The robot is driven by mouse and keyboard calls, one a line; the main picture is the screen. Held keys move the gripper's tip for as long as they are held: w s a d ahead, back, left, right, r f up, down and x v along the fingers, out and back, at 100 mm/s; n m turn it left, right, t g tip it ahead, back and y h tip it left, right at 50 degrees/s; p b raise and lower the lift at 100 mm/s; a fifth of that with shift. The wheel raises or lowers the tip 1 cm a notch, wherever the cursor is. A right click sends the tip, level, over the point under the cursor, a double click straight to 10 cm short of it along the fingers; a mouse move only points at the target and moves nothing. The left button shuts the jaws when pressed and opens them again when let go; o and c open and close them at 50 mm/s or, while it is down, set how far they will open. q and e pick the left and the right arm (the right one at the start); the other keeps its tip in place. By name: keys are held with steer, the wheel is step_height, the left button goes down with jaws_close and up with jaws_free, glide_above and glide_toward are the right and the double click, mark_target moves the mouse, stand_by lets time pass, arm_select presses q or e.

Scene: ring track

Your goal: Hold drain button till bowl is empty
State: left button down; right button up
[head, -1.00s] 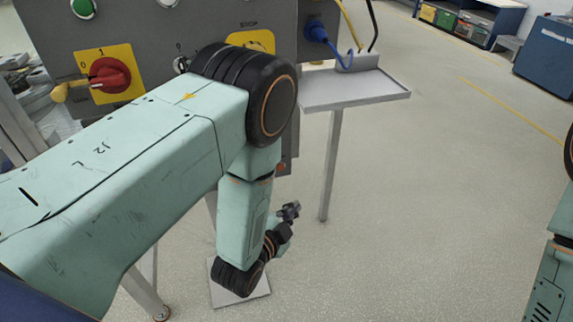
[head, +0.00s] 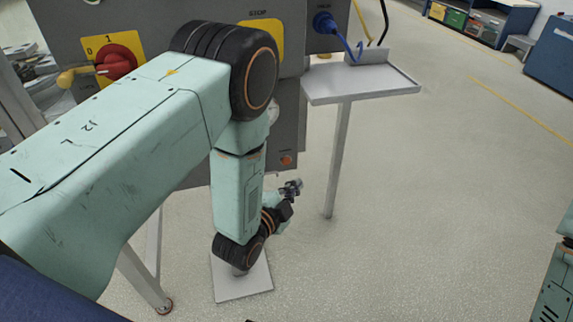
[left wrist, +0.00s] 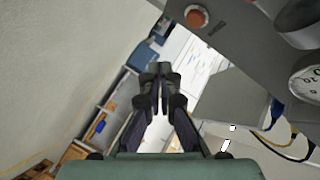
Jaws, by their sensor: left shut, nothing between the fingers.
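A round orange button (head: 286,160), which looks like the drain button, is low on the grey panel (head: 290,115). An orange button on a light plate also shows near the top of the left wrist view (left wrist: 197,16). My left gripper (head: 292,186) is shut and empty. In the head view it appears just below the button, with its tips pointing up and right. In the left wrist view its closed fingertips (left wrist: 160,70) show apart from the button. I cannot clearly identify the bowl; my arm covers part of the panel. My right gripper is out of view.
A grey shelf (head: 365,92) on a post stands right of the panel, with a blue plug (head: 325,22) and cables above. A red rotary switch (head: 116,60) is at the left. A gauge (left wrist: 308,80) shows in the left wrist view. Floor at the right is clear.

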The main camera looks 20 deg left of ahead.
arm_select(q)
steer(key=shift+w+a+b, duration=0.2)
steer(key=shift+w+a, duration=0.3)
steer(key=shift+w, duration=0.25)
steer(key=shift+w+a+b, duration=0.25)
steer(key=shift+w+a, duration=0.2)
steer(key=shift+w, duration=0.25)
steer(key=shift+w+a+b, duration=0.2)
steer(key=shift+w+a, duration=0.3)
steer(key=shift+w, duration=0.25)
steer(key=shift+w+a, duration=0.1)
steer(key=shift+w+a, duration=0.15)
steer(key=shift+w, duration=0.1)
steer(key=shift+w+a, duration=0.25)
steer(key=shift+w, duration=0.15)
stand_by(3.0)
steer(key=shift+s, duration=0.1)
steer(key=shift+s+d, duration=0.5)
steer(key=shift+s, duration=0.15)
steer(key=shift+p, duration=0.3)
steer(key=shift+s+d+p, duration=0.45)
steer(key=shift+s+d, duration=0.25)
steer(key=shift+s, duration=0.35)
steer(key=shift+s+d+p, duration=0.4)
steer(key=shift+s+d, duration=0.3)
steer(key=shift+s, duration=0.35)
